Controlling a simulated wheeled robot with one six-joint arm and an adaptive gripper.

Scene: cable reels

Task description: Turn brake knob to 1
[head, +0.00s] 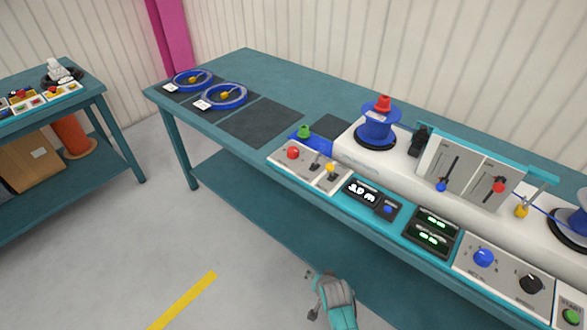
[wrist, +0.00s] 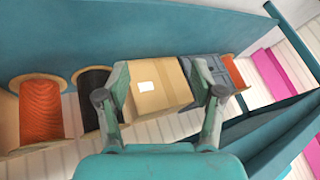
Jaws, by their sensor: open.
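Two round knobs sit on the white front panel at the right of the head view: a blue knob (head: 484,257) and a black knob (head: 531,284). Their markings are too small to read, so I cannot tell which is the brake knob or where it points. My gripper (head: 312,292) is at the bottom of the head view, in front of the bench and well apart from both knobs, to their left. In the wrist view my gripper (wrist: 170,85) has its two fingers wide apart with nothing between them. No knob shows in the wrist view.
The teal bench (head: 245,75) carries blue cable coils (head: 226,97), a blue reel (head: 377,128), slider levers (head: 442,187), displays (head: 432,231) and a green button (head: 571,316). The wrist view faces a cardboard box (wrist: 158,87) and an orange spool (wrist: 40,110). Floor before the bench is clear.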

